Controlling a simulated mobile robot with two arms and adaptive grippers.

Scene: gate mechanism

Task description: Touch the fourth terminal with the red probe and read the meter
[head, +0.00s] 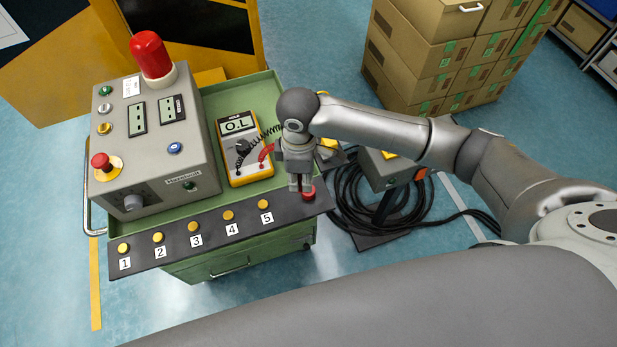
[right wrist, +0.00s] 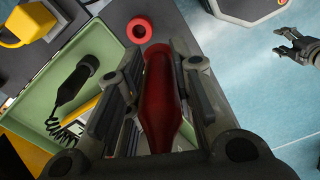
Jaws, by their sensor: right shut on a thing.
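My right gripper (head: 299,189) is shut on the red probe (right wrist: 160,100), which shows between the fingers in the right wrist view. In the head view the gripper hides the probe. It hangs over the strip's right end, close to a red ring (head: 309,193), also in the wrist view (right wrist: 138,29). The fourth terminal (head: 228,215), a yellow knob above label 4, is left of the gripper and apart from it. The yellow meter (head: 248,150) reads O.L. My left gripper (right wrist: 287,42) shows small in the wrist view, fingers apart.
The dark terminal strip (head: 215,230) runs along the green cart's (head: 262,87) front, with other numbered yellow knobs. A grey control box (head: 155,140) with a red lamp stands at left. Black cable (head: 375,205) coils on the floor at right. Boxes (head: 430,50) stand behind.

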